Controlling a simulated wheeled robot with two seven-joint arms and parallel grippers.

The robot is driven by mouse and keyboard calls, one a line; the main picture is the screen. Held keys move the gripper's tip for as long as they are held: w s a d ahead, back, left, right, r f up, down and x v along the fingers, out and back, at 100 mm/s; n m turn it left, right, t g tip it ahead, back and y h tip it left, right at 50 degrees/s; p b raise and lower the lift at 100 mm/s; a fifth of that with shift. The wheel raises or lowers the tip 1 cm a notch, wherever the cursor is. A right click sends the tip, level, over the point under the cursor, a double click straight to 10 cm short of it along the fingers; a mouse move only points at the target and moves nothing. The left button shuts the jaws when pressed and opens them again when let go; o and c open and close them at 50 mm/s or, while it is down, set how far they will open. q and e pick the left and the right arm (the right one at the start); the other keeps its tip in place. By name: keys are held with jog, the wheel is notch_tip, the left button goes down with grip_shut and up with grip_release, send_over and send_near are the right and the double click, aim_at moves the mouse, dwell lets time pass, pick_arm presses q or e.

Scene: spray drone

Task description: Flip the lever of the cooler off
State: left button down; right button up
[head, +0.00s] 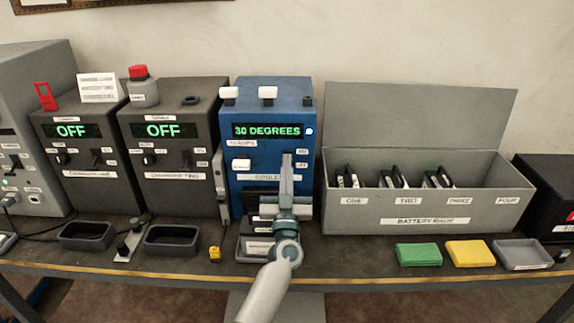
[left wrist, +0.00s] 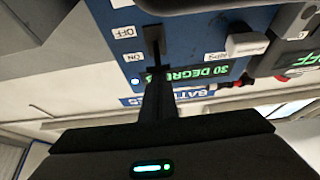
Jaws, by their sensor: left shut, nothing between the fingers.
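The cooler (head: 272,100) is a blue box at the middle of the table. Its green display reads 30 DEGREES and a small light beside it is lit. My left gripper (head: 287,163) is shut and empty in front of the cooler's right side, its fingers hiding the lever in the head view. In the left wrist view, turned upside down, the dark lever (left wrist: 153,40) shows beside the OFF and ON labels. The fingertips (left wrist: 157,78) are at the lever's ON end, close to it; I cannot tell whether they touch. My right gripper is not in view.
Two dark boxes (head: 70,165) (head: 165,165) with OFF displays stand left of the cooler. A grey battery rack (head: 415,215) stands close on the right. Dark trays (head: 87,236) and green (head: 419,254) and yellow (head: 470,253) blocks lie along the table's front.

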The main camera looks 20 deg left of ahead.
pick_arm(q)
jog(key=shift+s+f, duration=0.1)
jog(key=shift+f, duration=0.2)
notch_tip(320, 180, down, 3)
jog(key=shift+r, duration=0.15)
dwell(0.4)
jog(key=shift+s, duration=0.15)
jog(key=v, duration=1.7)
jog(key=shift+s, duration=0.1)
